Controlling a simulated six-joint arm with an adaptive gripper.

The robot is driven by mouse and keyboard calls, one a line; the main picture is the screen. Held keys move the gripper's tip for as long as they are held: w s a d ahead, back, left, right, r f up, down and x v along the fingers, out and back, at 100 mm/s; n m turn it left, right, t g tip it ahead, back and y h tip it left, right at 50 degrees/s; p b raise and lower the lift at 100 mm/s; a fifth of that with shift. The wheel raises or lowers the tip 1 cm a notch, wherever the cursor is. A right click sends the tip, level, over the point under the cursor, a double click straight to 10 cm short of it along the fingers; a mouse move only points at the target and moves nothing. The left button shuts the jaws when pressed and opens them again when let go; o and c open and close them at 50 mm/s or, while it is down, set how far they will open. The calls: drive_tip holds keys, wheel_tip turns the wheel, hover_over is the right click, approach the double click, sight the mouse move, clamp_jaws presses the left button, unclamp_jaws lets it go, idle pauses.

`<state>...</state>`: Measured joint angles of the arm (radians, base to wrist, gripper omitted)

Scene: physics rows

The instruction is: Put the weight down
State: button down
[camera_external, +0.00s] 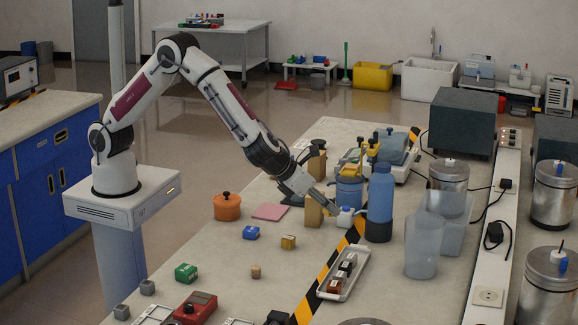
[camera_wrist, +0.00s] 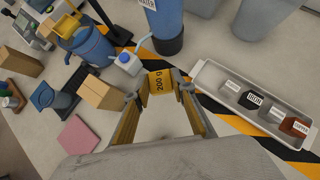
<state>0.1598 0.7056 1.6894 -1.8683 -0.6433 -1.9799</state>
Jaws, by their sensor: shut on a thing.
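My gripper (camera_external: 329,207) reaches down over the middle of the table, near the black-and-yellow striped tape. In the external view the weight is too small and hidden to make out clearly. Whether its underside touches the table cannot be told.
A blue bottle (camera_external: 380,203) stands right of my gripper. A white tray (camera_external: 357,268) with several labelled blocks lies nearer the front. A cardboard-coloured block (camera_wrist: 100,92) and pink pad (camera_wrist: 78,135) lie left. Bare table lies around the pad and small coloured blocks.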

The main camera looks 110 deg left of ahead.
drive_tip(key=shift+f, duration=2.5)
drive_tip(key=shift+f, duration=0.1)
drive_tip(key=shift+f, duration=1.75)
drive_tip(key=shift+f, duration=0.2)
drive_tip(key=c, duration=1.7)
unclamp_jaws()
drive_tip(key=shift+r, duration=0.2)
drive_tip(key=v, duration=1.2)
